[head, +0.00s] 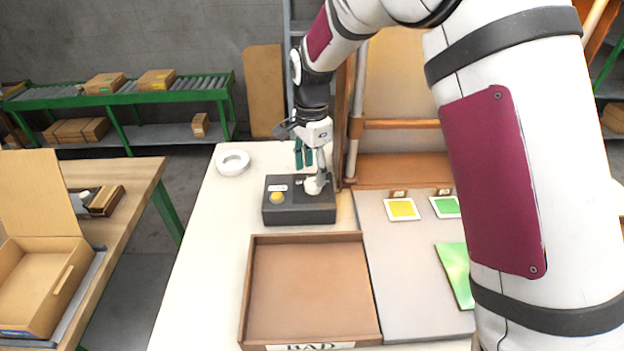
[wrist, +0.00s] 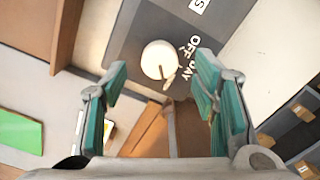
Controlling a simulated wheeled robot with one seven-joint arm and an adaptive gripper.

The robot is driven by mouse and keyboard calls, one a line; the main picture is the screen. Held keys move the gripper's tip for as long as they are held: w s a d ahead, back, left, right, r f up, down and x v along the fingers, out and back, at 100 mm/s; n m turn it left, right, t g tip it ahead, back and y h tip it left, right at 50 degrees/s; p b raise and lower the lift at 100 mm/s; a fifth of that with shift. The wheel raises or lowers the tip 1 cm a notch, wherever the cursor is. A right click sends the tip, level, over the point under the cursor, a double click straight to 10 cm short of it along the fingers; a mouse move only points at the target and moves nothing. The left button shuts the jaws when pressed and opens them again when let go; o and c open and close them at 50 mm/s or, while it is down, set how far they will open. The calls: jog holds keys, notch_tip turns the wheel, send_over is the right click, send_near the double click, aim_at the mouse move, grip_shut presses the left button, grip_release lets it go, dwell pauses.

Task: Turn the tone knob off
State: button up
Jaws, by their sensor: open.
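A dark grey control box (head: 300,212) sits on the pale table. A round white knob (head: 313,187), which I take as the tone knob, is on its top right; it also shows in the wrist view (wrist: 157,58). A small pale pointer sticks out at the knob's lower edge in the wrist view. White lettering beside the knob includes "OFF" (wrist: 195,43). My gripper (head: 304,155) is above the box, its green fingers apart. In the wrist view the open gripper (wrist: 162,72) has the knob between and beyond its fingertips, with no visible contact.
A yellow button (head: 277,198) is on the box's left part. A white ring (head: 233,161) lies behind left. A brown tray (head: 248,300) is in front. A grey board (head: 400,270) with yellow and green cards is at right.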

aim_at(312, 183)
jog(key=shift+f, duration=1.95)
jog(key=shift+c, duration=0.5)
jog(key=c, duration=1.1)
